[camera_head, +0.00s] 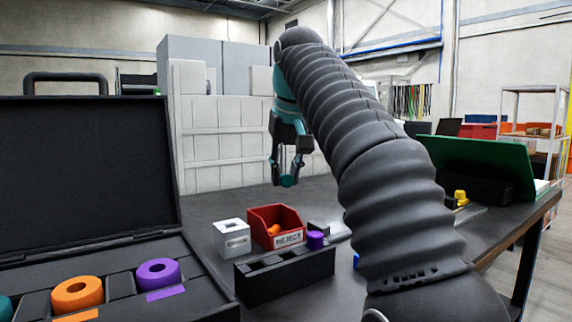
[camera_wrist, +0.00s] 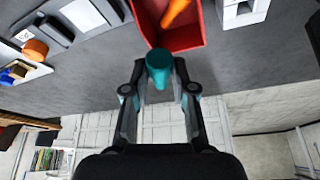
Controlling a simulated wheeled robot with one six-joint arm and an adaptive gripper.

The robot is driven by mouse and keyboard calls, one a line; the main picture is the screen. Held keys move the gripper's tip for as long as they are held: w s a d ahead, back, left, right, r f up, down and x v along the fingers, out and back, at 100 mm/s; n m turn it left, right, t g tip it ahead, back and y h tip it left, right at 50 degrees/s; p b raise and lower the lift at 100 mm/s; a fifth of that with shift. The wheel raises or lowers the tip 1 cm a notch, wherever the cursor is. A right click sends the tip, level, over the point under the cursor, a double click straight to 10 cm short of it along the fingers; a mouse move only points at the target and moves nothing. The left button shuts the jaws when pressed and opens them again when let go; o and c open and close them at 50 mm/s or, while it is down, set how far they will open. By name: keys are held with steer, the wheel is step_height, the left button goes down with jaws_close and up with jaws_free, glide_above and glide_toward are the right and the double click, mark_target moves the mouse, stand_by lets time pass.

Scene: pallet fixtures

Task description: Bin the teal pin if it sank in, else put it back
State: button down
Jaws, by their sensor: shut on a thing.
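My gripper (camera_head: 289,170) is shut on the teal pin (camera_head: 288,181), above the table behind the red reject bin. The wrist view shows the teal pin (camera_wrist: 158,62) between the fingertips, its round end towards the camera's far side. The red bin (camera_head: 262,217), labelled REJECT, holds an orange piece (camera_head: 273,230); in the wrist view the bin (camera_wrist: 196,36) lies just beyond the pin. A white block (camera_head: 232,240) with a square hole in its top stands left of the bin; the hole looks empty. A black slotted rack (camera_head: 285,281) stands in front, with a purple pin (camera_head: 315,240) at its right end.
An open black case (camera_head: 85,165) at left holds an orange ring (camera_head: 77,293) and a purple ring (camera_head: 157,272). A green panel (camera_head: 483,165) and a yellow piece (camera_head: 461,197) are at right. My arm hides part of the table. The table behind the bin looks clear.

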steer(key=shift+w+f, duration=0.15)
steer(key=shift+w, duration=0.1)
steer(key=shift+s+f, duration=0.1)
steer(key=shift+f, duration=1.8)
steer(key=shift+f+b, duration=0.95)
steer(key=shift+b, duration=0.15)
steer(key=c, duration=0.9)
jaws_free()
steer(key=shift+o, duration=0.2)
steer(key=shift+r, duration=0.1)
steer(key=shift+v, duration=3.7)
